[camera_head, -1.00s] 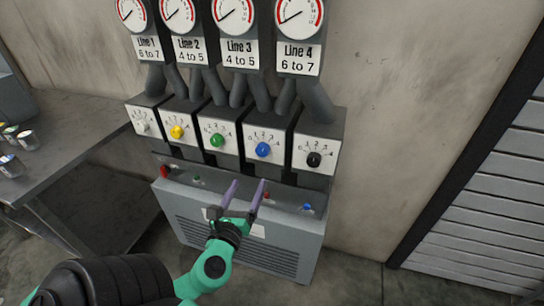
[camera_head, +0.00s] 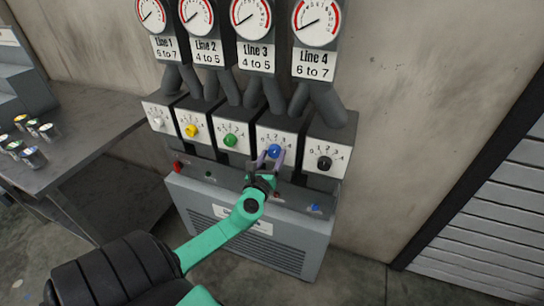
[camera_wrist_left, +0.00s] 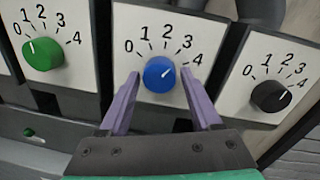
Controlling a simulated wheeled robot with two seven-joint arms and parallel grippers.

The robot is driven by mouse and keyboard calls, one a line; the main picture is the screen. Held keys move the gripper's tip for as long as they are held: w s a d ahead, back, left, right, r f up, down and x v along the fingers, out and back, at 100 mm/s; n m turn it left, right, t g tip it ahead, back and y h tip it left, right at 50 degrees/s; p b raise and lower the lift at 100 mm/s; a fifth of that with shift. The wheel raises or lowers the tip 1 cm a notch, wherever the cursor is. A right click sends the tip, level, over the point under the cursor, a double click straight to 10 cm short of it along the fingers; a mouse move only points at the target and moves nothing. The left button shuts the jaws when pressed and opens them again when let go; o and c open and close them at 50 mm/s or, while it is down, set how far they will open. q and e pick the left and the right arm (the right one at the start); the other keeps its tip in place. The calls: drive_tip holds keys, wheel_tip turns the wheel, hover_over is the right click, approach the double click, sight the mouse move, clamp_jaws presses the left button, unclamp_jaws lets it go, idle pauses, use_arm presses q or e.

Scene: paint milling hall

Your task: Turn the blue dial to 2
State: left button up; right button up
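The blue dial (camera_head: 274,150) sits on a white plate numbered 0 to 4, between the green and black dials. In the left wrist view the blue dial (camera_wrist_left: 159,75) has a small white mark at its upper right, pointing roughly toward the 3 to 4 side; the exact number is hard to tell. My left gripper (camera_head: 271,157) is at this dial. In the wrist view its two purple fingers (camera_wrist_left: 160,76) are spread, one on each side of the dial, with gaps visible. My right gripper is not in view.
The green dial (camera_wrist_left: 43,53) and black dial (camera_wrist_left: 271,96) flank the blue one closely. White (camera_head: 158,122) and yellow (camera_head: 192,131) dials are further left. Gauges hang above. A grey cabinet (camera_head: 250,228) with small buttons stands below. A table (camera_head: 95,120) with several cans is at left.

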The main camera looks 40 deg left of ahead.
use_arm(q)
clamp_jaws()
drive_tip(key=shift+n, duration=0.3)
drive_tip(key=shift+f+n+b, duration=0.1)
drive_tip(key=shift+n+b, duration=0.45)
drive_tip(key=shift+n, duration=0.25)
drive_tip(key=shift+n+h+b, duration=0.3)
drive_tip(key=shift+n+b, duration=0.15)
drive_tip(key=shift+n, duration=1.25)
drive_tip(key=shift+o, duration=2.4)
unclamp_jaws()
